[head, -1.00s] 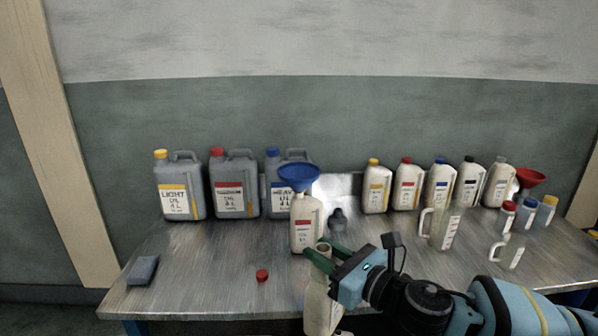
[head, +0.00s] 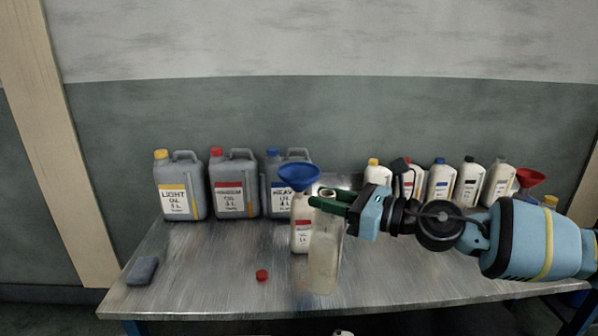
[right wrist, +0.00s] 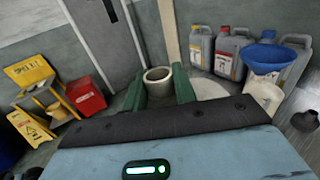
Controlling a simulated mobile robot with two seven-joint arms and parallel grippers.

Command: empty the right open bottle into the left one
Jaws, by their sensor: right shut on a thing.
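The left bottle (head: 301,240) is off-white with a red-marked label and stands upright on the table. A blue funnel (head: 299,176) sits in its mouth; both also show at the right of the right wrist view. My right gripper (head: 329,204) is shut on the neck of the right open bottle (head: 324,258), a pale, see-through one held roughly upright. The held bottle is just right of the left bottle and partly covers it in the head view. Its open neck (right wrist: 158,77) shows between my green fingers. My left gripper is not in view.
A red cap (head: 262,275) and a grey block (head: 142,270) lie on the metal table (head: 215,275). Grey canisters (head: 234,187) stand behind left. Capped white bottles (head: 441,184) and a red funnel (head: 530,178) stand back right, partly behind my arm. The table's left front is mostly clear.

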